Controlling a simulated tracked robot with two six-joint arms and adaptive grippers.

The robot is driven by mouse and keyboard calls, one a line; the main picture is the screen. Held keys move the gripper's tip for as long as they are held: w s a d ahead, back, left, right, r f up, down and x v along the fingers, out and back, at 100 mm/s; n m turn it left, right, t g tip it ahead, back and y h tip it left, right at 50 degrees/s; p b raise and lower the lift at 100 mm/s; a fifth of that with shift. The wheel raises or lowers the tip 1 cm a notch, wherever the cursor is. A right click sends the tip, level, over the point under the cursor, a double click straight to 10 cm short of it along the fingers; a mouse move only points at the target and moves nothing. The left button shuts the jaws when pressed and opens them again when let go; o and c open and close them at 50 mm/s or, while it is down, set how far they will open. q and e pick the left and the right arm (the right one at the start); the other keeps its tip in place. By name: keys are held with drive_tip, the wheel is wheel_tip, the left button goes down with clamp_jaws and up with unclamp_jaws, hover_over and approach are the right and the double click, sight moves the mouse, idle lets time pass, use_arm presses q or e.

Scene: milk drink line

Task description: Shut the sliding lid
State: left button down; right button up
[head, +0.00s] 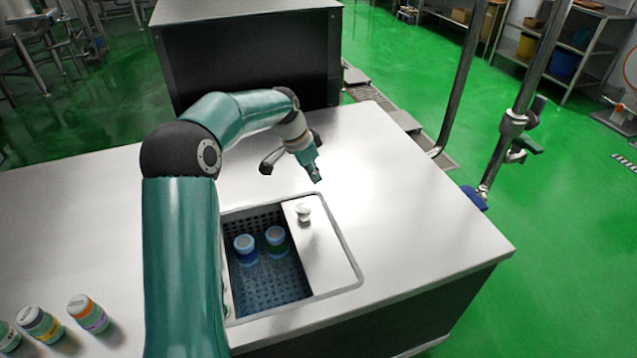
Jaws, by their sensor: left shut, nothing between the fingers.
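The sliding lid (322,249) is a flat pale metal panel with a round knob (304,213) near its far end. It covers the right part of a sunken well (262,208) in the counter; the left part is open. My left arm hides part of the well's left edge. My right gripper is not in view.
Several small jars with coloured labels (88,313) stand on the counter (430,220) at the lower left. A dark box-shaped machine (250,60) stands behind the counter. The counter right of the well is clear. A metal pole (510,125) rises beyond the right edge.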

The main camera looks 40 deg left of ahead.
use_arm(q)
hover_over(319, 210)
drive_tip(key=w, duration=0.2)
drive_tip(key=f, duration=0.7)
drive_tip(key=shift+d+f, duration=0.3)
drive_tip(key=shift+f, duration=0.1)
drive_tip(key=s, duration=0.1)
drive_tip(key=s+a, duration=0.1)
drive_tip(key=shift+s+f, duration=0.1)
drive_tip(key=shift+s, duration=0.25)
drive_tip(key=shift+s+a+f, duration=0.1)
drive_tip(key=shift+s, duration=0.35)
